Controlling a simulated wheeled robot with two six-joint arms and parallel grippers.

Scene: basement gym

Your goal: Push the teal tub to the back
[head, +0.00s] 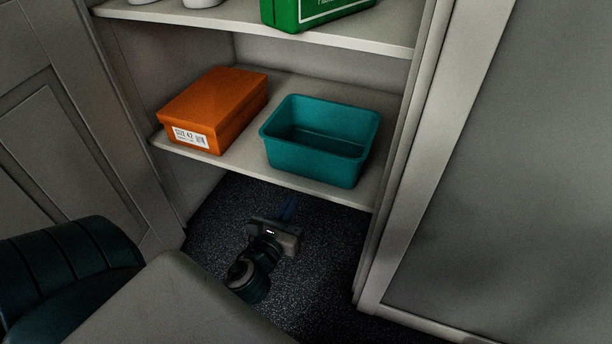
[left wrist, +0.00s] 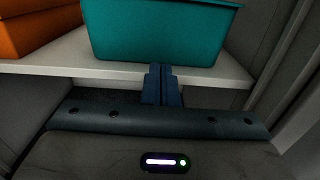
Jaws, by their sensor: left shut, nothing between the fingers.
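The teal tub (head: 318,160) is an empty open box standing upright on the cupboard's middle shelf (head: 232,162), close to its front edge and towards the right side. In the left wrist view the tub (left wrist: 160,32) fills the top middle. My left gripper (head: 289,208) is in front of the shelf and appears lower than the tub, with its blue fingers pointing towards the cupboard. The fingers (left wrist: 161,82) are shut with nothing between them. They overlap the shelf edge in the wrist view; I cannot tell whether they touch it. My right gripper is not in view.
An orange shoe box (head: 213,108) stands left of the tub, with a gap between them. An upper shelf (head: 345,36) holds a green case (head: 305,10) and white items. Cupboard walls and open doors (head: 50,150) flank the space. Bare shelf shows behind the tub.

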